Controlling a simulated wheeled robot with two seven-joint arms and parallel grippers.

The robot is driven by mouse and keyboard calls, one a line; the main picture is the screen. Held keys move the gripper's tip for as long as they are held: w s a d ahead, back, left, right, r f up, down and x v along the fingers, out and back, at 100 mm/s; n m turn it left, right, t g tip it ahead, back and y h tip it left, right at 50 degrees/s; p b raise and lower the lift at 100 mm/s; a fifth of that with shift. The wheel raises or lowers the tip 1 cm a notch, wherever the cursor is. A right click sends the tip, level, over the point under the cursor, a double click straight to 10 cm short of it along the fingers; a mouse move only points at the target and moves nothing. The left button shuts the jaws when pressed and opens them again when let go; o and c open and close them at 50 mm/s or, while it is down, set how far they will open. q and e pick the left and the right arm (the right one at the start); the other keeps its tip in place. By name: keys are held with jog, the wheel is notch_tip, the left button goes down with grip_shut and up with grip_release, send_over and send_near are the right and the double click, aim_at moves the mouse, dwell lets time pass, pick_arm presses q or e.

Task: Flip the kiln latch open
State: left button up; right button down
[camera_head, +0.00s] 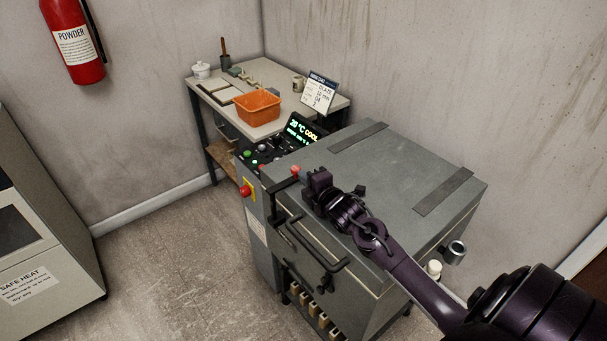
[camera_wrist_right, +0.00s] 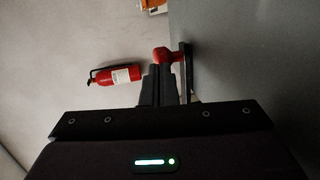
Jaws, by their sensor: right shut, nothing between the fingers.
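The kiln (camera_head: 330,160) is a grey box with a flat lid that is down. Its latch (camera_head: 284,186) is a dark lever with a red knob (camera_head: 295,171) at the front left top edge. My right gripper (camera_head: 309,191) is over the front edge of the lid, just right of the latch. In the right wrist view, the shut, empty fingers (camera_wrist_right: 161,86) point at the red knob (camera_wrist_right: 163,54), very near it; I cannot tell if they touch. The dark latch bar (camera_wrist_right: 186,70) is just right of them. My left gripper is not in view.
A black handle (camera_head: 318,262) sticks out of the kiln front below the latch. The control panel (camera_head: 262,158) and lit display (camera_head: 303,130) are left of the lid. A table (camera_head: 262,72) with an orange bin (camera_head: 258,107) stands behind.

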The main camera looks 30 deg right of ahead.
jog(key=shift+w, duration=0.55)
jog(key=shift+f, duration=0.1)
